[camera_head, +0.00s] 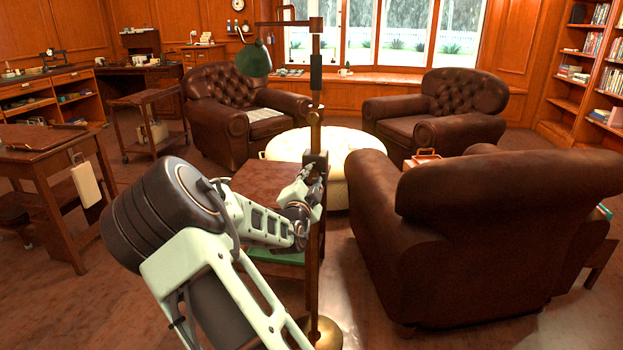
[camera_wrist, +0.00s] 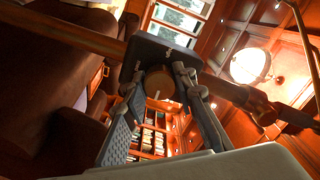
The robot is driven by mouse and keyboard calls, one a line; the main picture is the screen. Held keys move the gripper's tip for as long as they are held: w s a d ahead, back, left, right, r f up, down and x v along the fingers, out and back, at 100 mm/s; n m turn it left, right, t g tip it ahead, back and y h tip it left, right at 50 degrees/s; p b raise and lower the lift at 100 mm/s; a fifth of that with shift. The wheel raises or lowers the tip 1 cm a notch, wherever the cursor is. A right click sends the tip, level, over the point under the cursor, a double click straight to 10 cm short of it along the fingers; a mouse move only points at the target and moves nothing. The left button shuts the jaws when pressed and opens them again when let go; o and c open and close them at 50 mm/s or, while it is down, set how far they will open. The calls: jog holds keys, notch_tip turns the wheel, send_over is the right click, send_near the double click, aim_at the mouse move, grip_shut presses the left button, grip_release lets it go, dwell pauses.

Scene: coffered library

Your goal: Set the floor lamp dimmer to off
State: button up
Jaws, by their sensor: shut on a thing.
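The floor lamp's brass pole (camera_head: 315,235) stands upright in front of me, with a green shade (camera_head: 253,60) hanging at its upper left and a round brass base (camera_head: 325,333) on the floor. A dark dimmer box (camera_head: 317,163) is fixed partway up the pole; it also shows in the wrist view (camera_wrist: 148,49). Its round brown knob (camera_wrist: 160,80) carries a pale mark near its lower edge. My gripper (camera_wrist: 158,88) is shut on the knob, one finger on each side. In the head view my gripper (camera_head: 311,174) reaches the box from the left, and the knob is hidden.
A small wooden side table (camera_head: 262,183) stands close behind my arm. A brown leather armchair (camera_head: 480,235) is close on the right. A round cream ottoman (camera_head: 350,155) lies behind the pole. A wooden table (camera_head: 40,145) stands at left. Some floor at lower left is clear.

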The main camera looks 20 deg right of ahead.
jog(key=n, duration=0.9)
jog(key=shift+p, duration=0.35)
jog(key=n+p, duration=0.1)
jog(key=n, duration=0.3)
jog(key=shift+n, duration=0.3)
jog(key=shift+n+p, duration=0.6)
jog(key=shift+n, duration=1.3)
jog(key=o, duration=1.2)
jog(key=shift+c, duration=0.2)
jog(key=shift+s+a, duration=0.1)
